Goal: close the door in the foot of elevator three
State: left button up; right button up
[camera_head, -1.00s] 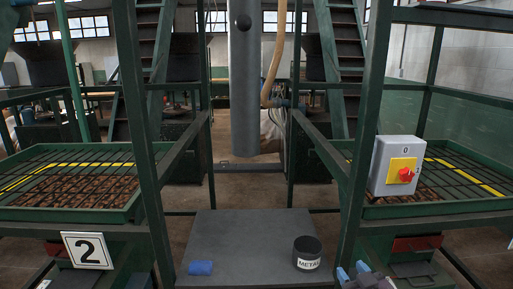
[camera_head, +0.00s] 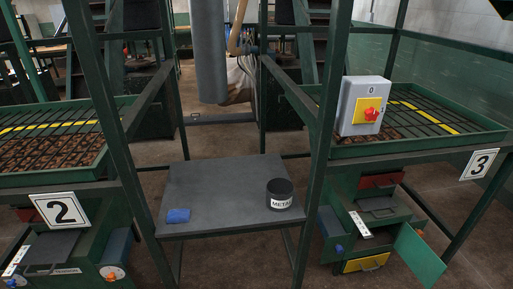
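The foot of elevator three (camera_head: 345,200) is a green housing at the lower right, below the grate marked by the "3" sign (camera_head: 479,164). A bright green door panel (camera_head: 420,256) stands out from the front right of this foot, tilted in view, and looks swung open. A yellow drawer-like part (camera_head: 367,263) shows low on the foot, to the left of the door. A red part (camera_head: 382,180) sits higher up. Neither of my grippers shows in the head view.
A dark table (camera_head: 215,190) with a blue block (camera_head: 178,215) and a black "METAL" tub (camera_head: 280,193) stands left of the foot. A green post (camera_head: 322,150) rises between. A switch box (camera_head: 361,105) hangs above. Brown floor lies open at right.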

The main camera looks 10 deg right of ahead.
aim_at(428, 267)
jog(key=l+u, duration=0.15)
jog(key=l, duration=0.55)
jog(key=l+u, duration=0.1)
jog(key=l, duration=0.65)
jog(key=l+u, duration=0.15)
jog(key=l, duration=0.6)
jog(key=l+u, duration=0.1)
jog(key=l, duration=0.6)
jog(key=l+u, duration=0.15)
jog(key=l, duration=0.6)
jog(key=k+l+u, duration=0.1)
jog(key=l, duration=0.6)
jog(key=k+l+u, duration=0.15)
jog(key=l, duration=0.55)
jog(key=k+l+u, duration=0.1)
jog(key=l, duration=0.6)
jog(key=k, duration=0.1)
